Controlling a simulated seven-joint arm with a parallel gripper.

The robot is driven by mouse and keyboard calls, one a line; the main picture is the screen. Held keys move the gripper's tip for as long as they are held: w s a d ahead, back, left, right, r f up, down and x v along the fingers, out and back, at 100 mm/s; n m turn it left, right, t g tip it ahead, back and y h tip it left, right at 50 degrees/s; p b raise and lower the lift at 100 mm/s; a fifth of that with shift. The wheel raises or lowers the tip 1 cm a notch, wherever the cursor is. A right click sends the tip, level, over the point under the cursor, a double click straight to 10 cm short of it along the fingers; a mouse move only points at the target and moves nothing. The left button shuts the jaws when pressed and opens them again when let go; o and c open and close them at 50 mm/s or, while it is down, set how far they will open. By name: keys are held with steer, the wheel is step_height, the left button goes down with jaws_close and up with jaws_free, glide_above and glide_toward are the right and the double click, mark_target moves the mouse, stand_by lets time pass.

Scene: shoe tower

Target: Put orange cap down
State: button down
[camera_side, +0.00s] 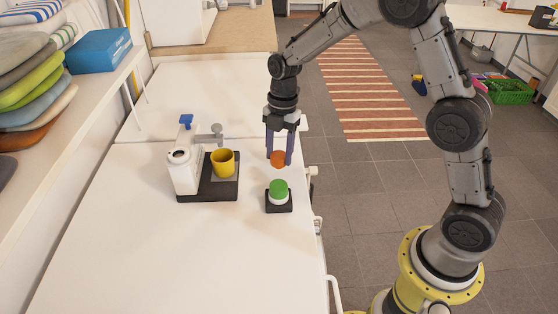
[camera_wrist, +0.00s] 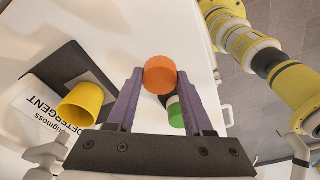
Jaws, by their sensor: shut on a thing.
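The orange cap (camera_side: 278,159) is a short round piece held between the two purple fingers of my gripper (camera_side: 279,152). It is in the air above the white table, a little behind the green-topped item in the side view. In the wrist view the orange cap (camera_wrist: 160,75) sits between the fingertips of my gripper (camera_wrist: 158,80), which touch its sides. It partly covers the green-topped item there.
A white item with a green top (camera_side: 278,190) stands on a small black base. To its left, a white dispenser (camera_side: 184,168) and a yellow cup (camera_side: 222,162) stand on a black tray (camera_side: 222,192). The white table (camera_side: 170,260) is clear in front.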

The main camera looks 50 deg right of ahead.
mark_target(279, 154)
steer(key=shift+f, duration=1.5)
steer(key=shift+f, duration=0.15)
steer(key=shift+c, duration=1.5)
jaws_free()
